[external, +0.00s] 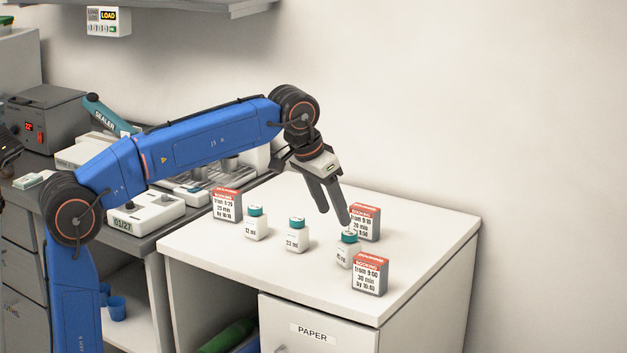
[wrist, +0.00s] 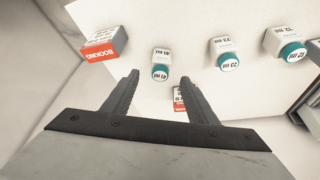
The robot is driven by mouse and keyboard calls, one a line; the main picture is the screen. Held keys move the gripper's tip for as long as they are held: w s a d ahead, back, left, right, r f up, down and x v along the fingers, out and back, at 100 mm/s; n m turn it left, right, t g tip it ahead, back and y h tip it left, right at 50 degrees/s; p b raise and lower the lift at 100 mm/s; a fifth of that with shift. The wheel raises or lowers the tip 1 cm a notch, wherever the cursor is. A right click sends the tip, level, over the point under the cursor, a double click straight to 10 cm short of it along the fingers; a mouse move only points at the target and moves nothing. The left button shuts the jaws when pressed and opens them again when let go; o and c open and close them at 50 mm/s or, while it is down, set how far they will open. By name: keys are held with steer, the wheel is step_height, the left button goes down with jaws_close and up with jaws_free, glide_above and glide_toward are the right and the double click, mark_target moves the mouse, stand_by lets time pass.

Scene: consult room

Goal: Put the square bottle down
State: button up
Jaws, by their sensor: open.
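Three white square-bodied bottles with teal caps stand upright in a row on the white cabinet top. The left bottle, marked 12 ml (external: 256,228), and the middle bottle, marked 23 ml (external: 296,239), stand clear of my gripper. The right bottle (external: 345,254) stands just below my fingertips in the external view; its label reads 41 ml in the wrist view (wrist: 161,64). My gripper (external: 337,218) is open and empty, pointing down. In the wrist view no bottle lies between its fingers (wrist: 161,92). I cannot tell which bottle the task names.
Red-topped booking blocks stand behind the right bottle (external: 366,222), in front of it (external: 370,276) and at the left (external: 227,205). The cabinet top (external: 430,225) is free at the right. A wall (external: 520,110) rises behind. Equipment crowds the left counter.

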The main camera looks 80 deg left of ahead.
steer(key=s+d+f+m, duration=0.1)
steer(key=s+d+f, duration=0.5)
steer(key=s+f, duration=0.4)
steer(key=s+d+f+m+h, duration=0.1)
steer(key=s+d+f, duration=0.5)
steer(key=s, duration=0.8)
steer(key=s+d+f+m, duration=0.2)
steer(key=s+d+f, duration=0.4)
steer(key=s+f, duration=0.7)
steer(key=shift+f+t+h, duration=0.3)
steer(key=shift+f+t, duration=0.05)
steer(key=shift+t, duration=0.05)
